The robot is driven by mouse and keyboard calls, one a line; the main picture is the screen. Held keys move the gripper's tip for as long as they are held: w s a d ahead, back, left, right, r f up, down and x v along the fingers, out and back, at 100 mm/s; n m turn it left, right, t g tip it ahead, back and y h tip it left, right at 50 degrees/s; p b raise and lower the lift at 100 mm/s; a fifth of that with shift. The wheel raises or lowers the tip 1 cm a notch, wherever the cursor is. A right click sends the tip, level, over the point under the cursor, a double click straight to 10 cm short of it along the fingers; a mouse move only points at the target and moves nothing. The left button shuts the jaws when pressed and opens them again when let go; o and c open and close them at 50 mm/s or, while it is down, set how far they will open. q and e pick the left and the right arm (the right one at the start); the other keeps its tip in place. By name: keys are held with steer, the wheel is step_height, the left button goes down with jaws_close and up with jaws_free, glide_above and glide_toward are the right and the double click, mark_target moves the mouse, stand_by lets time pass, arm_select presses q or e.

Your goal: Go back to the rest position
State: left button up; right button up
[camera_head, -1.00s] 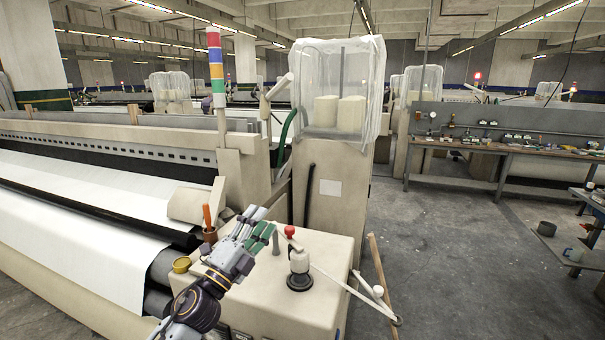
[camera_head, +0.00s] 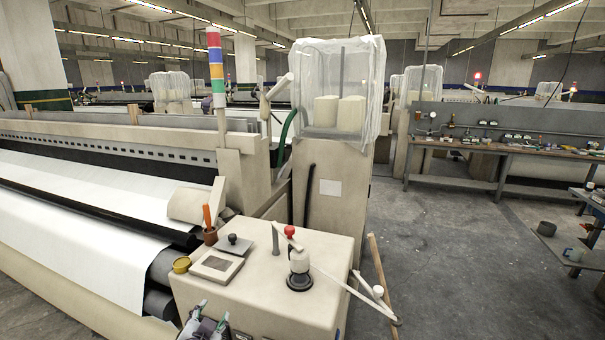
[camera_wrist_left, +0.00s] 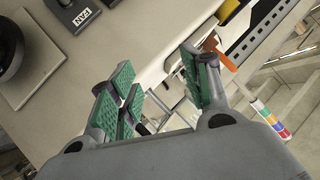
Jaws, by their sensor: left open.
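My left gripper (camera_head: 205,322) shows at the bottom edge of the head view, low in front of the cream machine cabinet (camera_head: 250,305), and most of its arm is out of frame. In the left wrist view the left gripper (camera_wrist_left: 155,85) is open, with green pads apart and nothing between them. My right gripper is in neither view.
A workbench (camera_head: 500,150) stands right.

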arm_select(q)
steer(key=s+d+f+n+g+h, duration=0.1)
steer(key=s+f+n+g, duration=0.1)
steer(key=s+f+g, duration=0.6)
steer(key=s+f+n+g+h, duration=0.1)
steer(key=s+f, duration=0.3)
steer(key=s, duration=0.9)
step_height(320, 180, down, 33)
steer(key=s+g, duration=0.1)
steer(key=s, duration=0.1)
steer(key=s+a+f+g, duration=0.1)
steer(key=s+a+f, duration=0.1)
steer(key=s+f, duration=0.8)
steer(key=s+a+f, duration=0.2)
steer(key=s+f, duration=0.8)
steer(key=s, duration=0.2)
steer(key=shift+s+g, duration=0.2)
steer(key=shift+g, duration=0.2)
